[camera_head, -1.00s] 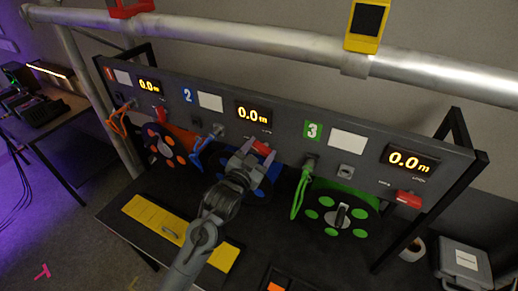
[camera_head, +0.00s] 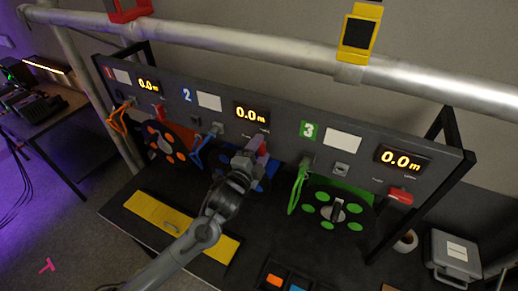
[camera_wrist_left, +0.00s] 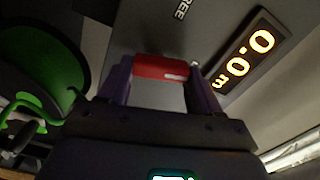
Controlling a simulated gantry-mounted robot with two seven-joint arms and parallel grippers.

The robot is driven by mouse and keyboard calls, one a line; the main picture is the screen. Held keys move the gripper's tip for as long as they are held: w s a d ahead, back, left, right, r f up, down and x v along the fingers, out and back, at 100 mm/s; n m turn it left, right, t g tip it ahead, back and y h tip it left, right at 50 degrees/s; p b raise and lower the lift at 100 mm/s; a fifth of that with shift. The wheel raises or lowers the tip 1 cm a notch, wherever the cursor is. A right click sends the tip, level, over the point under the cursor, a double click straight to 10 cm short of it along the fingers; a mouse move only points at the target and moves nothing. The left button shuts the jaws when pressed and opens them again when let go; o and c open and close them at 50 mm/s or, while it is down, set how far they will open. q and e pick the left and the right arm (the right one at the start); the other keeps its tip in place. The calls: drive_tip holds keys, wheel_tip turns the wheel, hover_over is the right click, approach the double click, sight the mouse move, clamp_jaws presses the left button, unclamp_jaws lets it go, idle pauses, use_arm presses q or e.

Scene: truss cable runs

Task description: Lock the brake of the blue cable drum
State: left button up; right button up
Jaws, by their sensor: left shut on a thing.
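The blue cable drum (camera_head: 262,171) sits under the panel marked 2, largely hidden behind my arm and gripper. Its red brake lever (camera_wrist_left: 160,67) lies between the two fingers of my left gripper (camera_wrist_left: 160,75) in the left wrist view. In the head view my left gripper (camera_head: 258,151) reaches up to the panel below the middle 0.0 m display and is shut on this lever. The word FREE (camera_wrist_left: 182,9) shows on the panel near the lever; the lock label cannot be read. My right gripper is not in view.
The orange drum (camera_head: 170,142) with its red lever (camera_head: 159,112) is to the left. The green drum (camera_head: 337,209) and its red lever (camera_head: 400,196) are to the right. Blue (camera_head: 203,150) and green (camera_head: 299,185) cables hang beside my gripper. A yellow plate (camera_head: 158,214) lies on the shelf.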

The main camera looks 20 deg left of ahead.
use_arm(q)
drive_tip(key=shift+f+m, duration=0.1)
drive_tip(key=shift+m, duration=1.5)
drive_tip(key=shift+d, duration=0.1)
drive_tip(key=o, duration=1.1)
drive_tip(key=shift+c, duration=0.2)
drive_tip(key=shift+s, duration=0.1)
drive_tip(key=s+a+b, duration=0.1)
drive_tip(key=s+b, duration=0.1)
drive_tip(key=s, duration=0.8)
drive_tip(key=shift+s, duration=0.3)
drive_tip(key=shift+a, duration=0.1)
